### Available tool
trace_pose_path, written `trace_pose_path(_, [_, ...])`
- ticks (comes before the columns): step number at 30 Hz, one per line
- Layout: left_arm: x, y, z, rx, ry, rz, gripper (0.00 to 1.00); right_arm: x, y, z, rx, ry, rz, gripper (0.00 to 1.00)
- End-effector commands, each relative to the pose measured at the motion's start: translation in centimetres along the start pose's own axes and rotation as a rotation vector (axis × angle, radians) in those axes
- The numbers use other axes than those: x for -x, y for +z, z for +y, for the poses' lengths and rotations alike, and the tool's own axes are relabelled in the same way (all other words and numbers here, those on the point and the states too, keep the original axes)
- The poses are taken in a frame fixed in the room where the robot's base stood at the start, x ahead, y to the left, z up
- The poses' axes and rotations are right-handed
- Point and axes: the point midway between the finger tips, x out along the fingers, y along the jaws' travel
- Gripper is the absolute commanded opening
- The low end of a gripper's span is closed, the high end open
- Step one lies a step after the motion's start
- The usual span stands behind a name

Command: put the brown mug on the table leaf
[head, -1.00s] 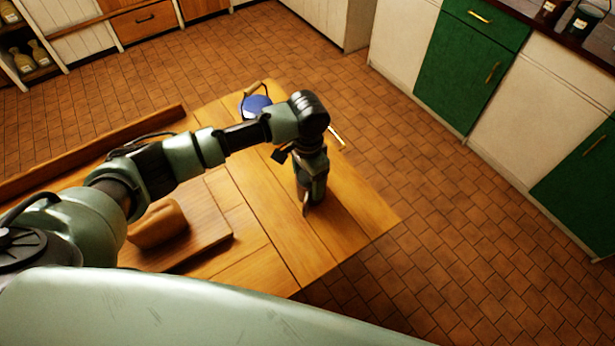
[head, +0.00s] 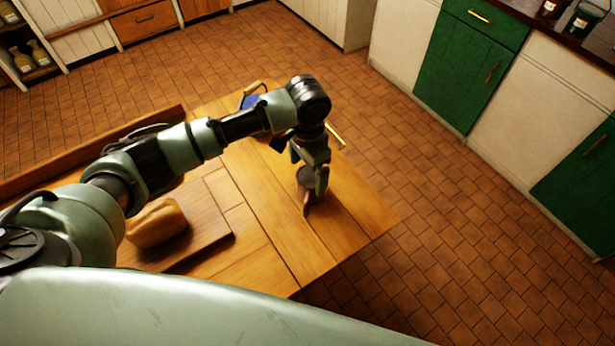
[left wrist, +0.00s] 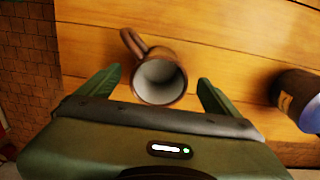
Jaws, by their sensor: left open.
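The brown mug (left wrist: 172,88) has a pale inside and stands upright on the wooden table in the left wrist view. Its handle points to the upper left there. In the head view the mug (head: 304,181) is partly hidden by my left gripper (head: 319,180). That gripper is open and stands over the mug, with one finger on each side in the wrist view. The mug stands on the end section of the table (head: 355,215), beyond a seam in the boards; this looks like the table leaf. My right gripper is not in view.
A blue kettle-like thing (head: 247,101) stands at the table's far end, partly behind my arm. A loaf of bread (head: 155,224) lies on a cutting board (head: 212,235) at the left. The table's right edge is near the mug, with tiled floor beyond.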

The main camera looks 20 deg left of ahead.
Motion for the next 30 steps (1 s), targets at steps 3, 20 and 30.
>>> trace_pose_path(3, [2.8, -0.1, -0.1, -0.001, -0.002, 0.004, 0.93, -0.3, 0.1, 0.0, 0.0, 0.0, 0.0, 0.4])
trace_pose_path(20, [8.7, 0.0, 0.0, 0.0, 0.0, 0.0, 0.93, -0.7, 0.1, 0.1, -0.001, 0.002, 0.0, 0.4])
trace_pose_path(30, [8.6, 0.0, 0.0, 0.0, 0.0, 0.0, 0.93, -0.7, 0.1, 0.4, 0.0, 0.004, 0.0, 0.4])
